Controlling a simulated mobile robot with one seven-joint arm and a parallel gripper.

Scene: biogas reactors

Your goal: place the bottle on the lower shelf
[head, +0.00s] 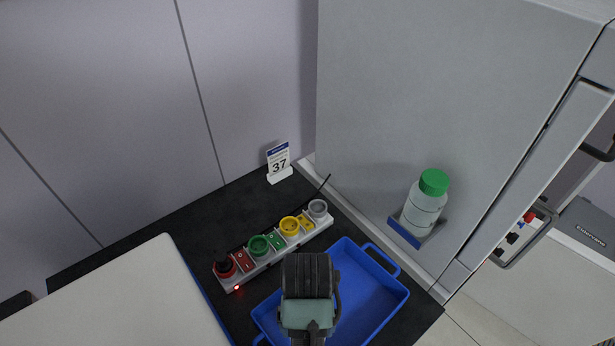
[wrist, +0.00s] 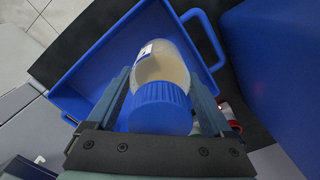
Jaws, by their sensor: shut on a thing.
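A bottle with a blue ribbed cap and a pale beige body (wrist: 165,62) lies between the fingers of my gripper (wrist: 164,85) in the wrist view. The fingers are shut on it, one on each side. It is over the blue tray (wrist: 78,72); I cannot tell whether it touches the tray floor. In the head view my arm hides the bottle and the fingertips, above the tray (head: 385,308). I cannot make out a lower shelf in either view.
A green-capped bottle (head: 423,212) sits in a blue holder (head: 408,234) on the side of the grey cabinet (head: 430,100). A power strip (head: 270,252) with coloured sockets and a "37" sign (head: 279,163) stand on the dark bench (head: 235,207). Dark handles (head: 598,150) project at far right.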

